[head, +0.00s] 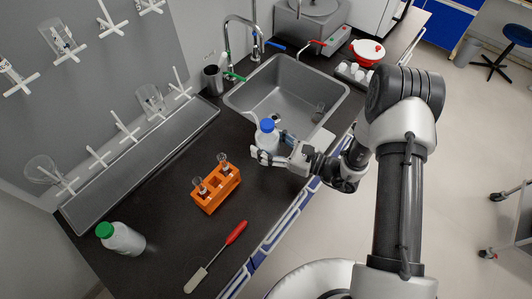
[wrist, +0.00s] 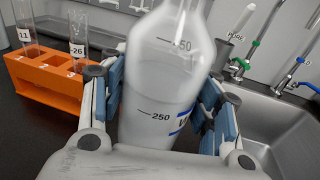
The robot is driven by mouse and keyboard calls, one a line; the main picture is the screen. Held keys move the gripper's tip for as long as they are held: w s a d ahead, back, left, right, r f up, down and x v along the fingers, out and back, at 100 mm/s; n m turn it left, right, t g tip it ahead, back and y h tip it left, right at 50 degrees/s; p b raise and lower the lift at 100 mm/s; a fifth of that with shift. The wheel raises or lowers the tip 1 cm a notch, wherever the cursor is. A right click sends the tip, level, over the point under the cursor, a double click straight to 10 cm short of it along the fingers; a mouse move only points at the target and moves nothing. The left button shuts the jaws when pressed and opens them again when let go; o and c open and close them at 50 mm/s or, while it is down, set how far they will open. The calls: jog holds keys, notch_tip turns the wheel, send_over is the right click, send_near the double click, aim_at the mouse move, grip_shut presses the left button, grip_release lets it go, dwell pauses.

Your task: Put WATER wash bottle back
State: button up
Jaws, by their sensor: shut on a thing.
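A white translucent bottle with a blue cap (head: 267,137) is held upright in my gripper (head: 272,150), beside the near left corner of the sink. In the wrist view the bottle (wrist: 163,92) fills the space between the two blue-padded fingers, which touch it on both sides. It shows a 250 mark and the start of a blue label beginning with what looks like a W; the rest is hidden by the right finger. I cannot tell whether its base touches the bench.
An orange rack (head: 217,190) with glass tubes stands to the left. A green-capped bottle (head: 122,239) and a red-handled tool (head: 236,232) are on the near bench. The steel sink (head: 243,97) lies behind, and a pegboard drip tray (head: 140,165) lines the wall.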

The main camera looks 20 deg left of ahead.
jog(key=shift+f+b, duration=0.55)
jog(key=shift+f, duration=1.75)
jog(key=shift+f, duration=0.1)
jog(key=o, duration=0.8)
jog(key=shift+d, duration=0.35)
jog(key=d, duration=0.3)
jog(key=s+d+p, duration=0.1)
jog(key=d, duration=0.3)
jog(key=s+d, duration=0.1)
jog(key=d, duration=0.3)
jog(key=shift+s+d+r, duration=0.1)
jog(key=shift+s+r, duration=0.1)
jog(key=shift+r, duration=0.1)
